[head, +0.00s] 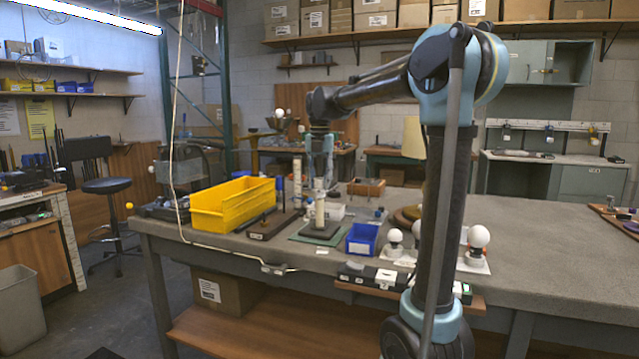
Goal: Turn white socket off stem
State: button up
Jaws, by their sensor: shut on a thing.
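A pale upright stem (320,212) stands on a dark square base (318,232) on a green mat (300,239) on the workbench. My arm reaches over from the right and points down above it. My gripper (319,184) is at the stem's top, shut on a small pale part there, which appears to be the white socket. The fingers and the distance hide most of the socket, and I cannot make out its thread or seam. The stem looks upright.
A yellow bin (232,203) stands left of the stem. A small blue bin (362,240) is to its right. Another pale upright post (297,182) stands close behind left. White bulbs (479,236) stand at the right.

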jog(key=shift+n, duration=1.7)
jog(key=o, duration=1)
jog(key=shift+w, duration=0.1)
jog(key=shift+o, duration=0.2)
jog(key=m, duration=2)
jog(key=shift+m, duration=0.4)
